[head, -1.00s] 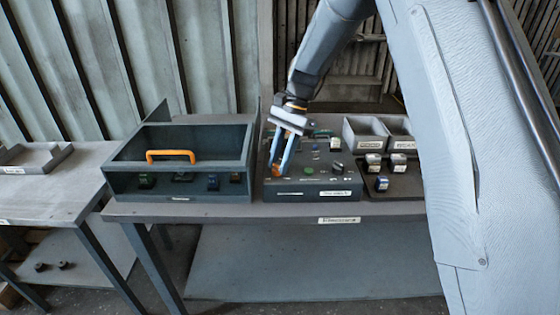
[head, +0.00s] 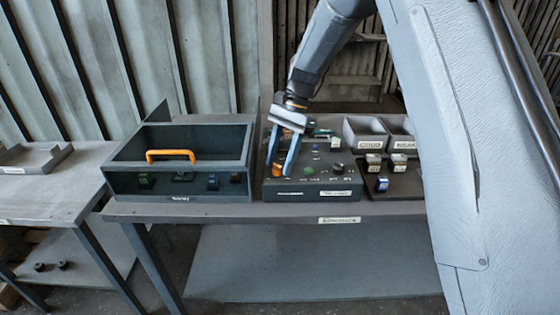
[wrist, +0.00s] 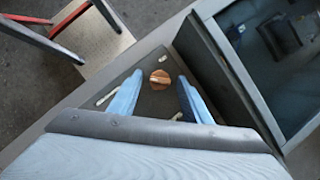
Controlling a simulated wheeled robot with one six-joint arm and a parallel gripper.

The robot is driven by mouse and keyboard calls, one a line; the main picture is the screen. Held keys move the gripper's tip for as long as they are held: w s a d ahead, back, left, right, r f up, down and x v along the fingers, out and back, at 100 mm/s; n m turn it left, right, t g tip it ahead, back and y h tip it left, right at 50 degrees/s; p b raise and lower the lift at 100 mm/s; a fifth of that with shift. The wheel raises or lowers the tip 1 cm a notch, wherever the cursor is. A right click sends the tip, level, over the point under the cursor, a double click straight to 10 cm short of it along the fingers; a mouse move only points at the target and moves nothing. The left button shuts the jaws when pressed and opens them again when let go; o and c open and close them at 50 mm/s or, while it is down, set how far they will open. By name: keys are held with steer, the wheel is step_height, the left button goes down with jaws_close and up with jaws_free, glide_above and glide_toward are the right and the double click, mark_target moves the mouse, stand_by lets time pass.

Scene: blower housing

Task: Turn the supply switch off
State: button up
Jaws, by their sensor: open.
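The grey control box (head: 330,187) stands on the bench, its sloped top carrying several knobs and buttons. An orange-brown round knob (head: 277,170) sits at its front left corner; I take it as the supply switch, but its label is not readable. My gripper (head: 280,164) points down over that corner, its two blue fingers apart. In the wrist view the knob (wrist: 159,78) lies between and just beyond the fingertips (wrist: 155,84), with a bar across its face. I cannot tell whether a finger touches it.
A dark open-topped case (head: 180,193) with an orange handle (head: 170,154) stands close left of the box. A green button (head: 312,169) and a dark knob (head: 337,168) are right of the fingers. Grey bins (head: 366,138) and small blocks (head: 382,184) stand further right.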

steer(key=b+v, duration=0.2)
steer(key=v, duration=0.5)
steer(key=shift+r, duration=0.2)
steer(key=shift+w+d, duration=0.1)
steer(key=s+d+f+n+t+h, duration=0.1)
steer(key=s+d+f+n, duration=0.2)
steer(key=s, duration=0.5)
steer(key=s+d+f+n+t+h, duration=0.1)
steer(key=s+d+f+n, duration=0.2)
steer(key=s+d, duration=0.3)
steer(key=s+d+f+n+t+h, duration=0.1)
steer(key=s+d, duration=0.4)
steer(key=s, duration=0.6)
step_height(320, 180, down, 2)
steer(key=shift+s+d+f+n+t, duration=0.1)
steer(key=shift+s+d+n+t, duration=0.15)
steer(key=shift+n+t, duration=0.6)
steer(key=shift+n+g, duration=0.25)
